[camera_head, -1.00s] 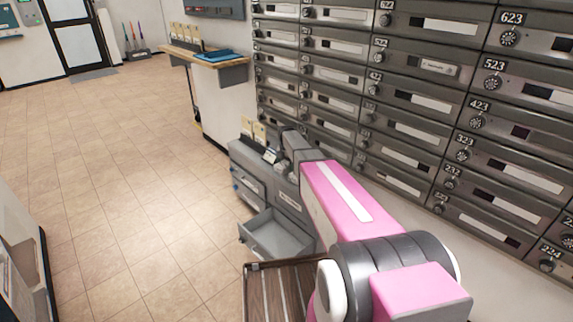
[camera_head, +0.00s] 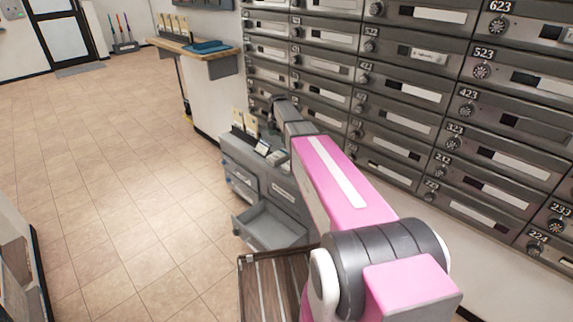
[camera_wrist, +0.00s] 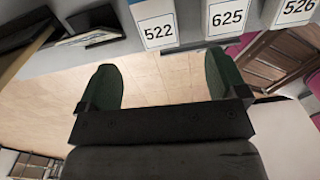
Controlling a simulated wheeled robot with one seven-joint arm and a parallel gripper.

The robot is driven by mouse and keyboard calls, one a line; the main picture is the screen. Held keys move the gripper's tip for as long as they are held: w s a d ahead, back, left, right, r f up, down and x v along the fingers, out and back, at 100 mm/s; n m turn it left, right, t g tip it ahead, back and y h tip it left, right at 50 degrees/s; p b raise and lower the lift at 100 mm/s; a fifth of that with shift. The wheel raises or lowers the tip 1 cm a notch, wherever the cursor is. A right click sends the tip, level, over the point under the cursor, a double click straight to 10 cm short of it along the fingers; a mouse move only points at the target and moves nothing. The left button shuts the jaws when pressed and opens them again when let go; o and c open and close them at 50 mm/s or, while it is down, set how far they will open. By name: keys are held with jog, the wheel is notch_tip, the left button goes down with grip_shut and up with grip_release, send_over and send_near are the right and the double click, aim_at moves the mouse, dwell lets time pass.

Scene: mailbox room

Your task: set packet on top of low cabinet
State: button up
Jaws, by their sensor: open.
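The low grey cabinet (camera_head: 278,188) stands against the mailbox wall, with one drawer (camera_head: 268,228) pulled out. Beige upright items and a small dark device sit on its top. My arm reaches out over the cabinet in the head view, and its end covers part of the cabinet top. In the wrist view my gripper (camera_wrist: 162,82) is open, with its two green fingertips wide apart and only floor visible between them. I cannot pick out the packet for certain in either view.
Numbered mailboxes (camera_head: 415,95) fill the wall close to my arm. A wooden counter (camera_head: 205,55) with a blue item (camera_head: 208,46) stands beyond the cabinet. A slatted wooden piece (camera_head: 272,288) is in front of the cabinet. The tiled floor (camera_head: 120,180) at left is clear.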

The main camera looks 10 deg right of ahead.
jog(key=s+f+m, duration=0.2)
jog(key=s+m, duration=1)
jog(key=s, duration=0.6)
jog(key=s+f+m, duration=0.2)
jog(key=s+m, duration=1)
jog(key=s, duration=0.7)
jog(key=shift+d+f, duration=0.15)
jog(key=shift+f, duration=0.15)
jog(key=shift+s, duration=0.1)
